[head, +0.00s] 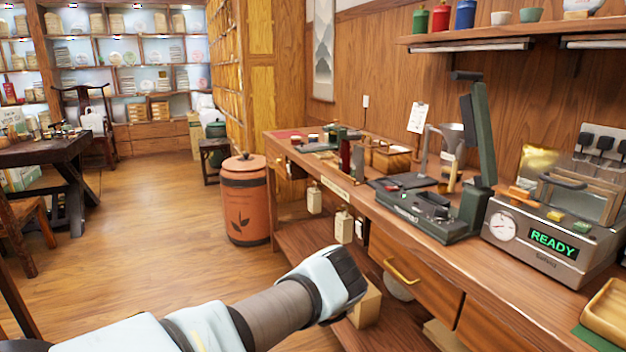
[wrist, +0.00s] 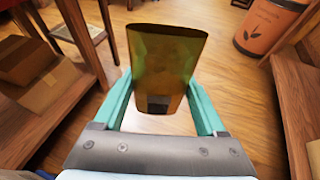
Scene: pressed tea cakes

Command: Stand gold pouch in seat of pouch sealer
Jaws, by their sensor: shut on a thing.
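In the wrist view my gripper (wrist: 158,90) has its teal fingers closed on the two sides of a gold pouch (wrist: 165,60). The pouch is upright in that picture, with a dark rim at its top edge. In the head view my wrist hides the fingers and the pouch. A grey machine (head: 535,262) with a gauge and a READY display stands on the counter at right. A dark green machine (head: 430,215) with a raised arm stands left of it. I cannot tell which is the pouch sealer. My gripper is left of both, in front of the counter.
The wooden counter (head: 365,210) carries small tools and boxes. A gold sheet-like thing (head: 537,160) shows behind the grey machine's top. A wooden tray (head: 608,312) is at the right edge. A terracotta bin (head: 245,205) stands on the floor.

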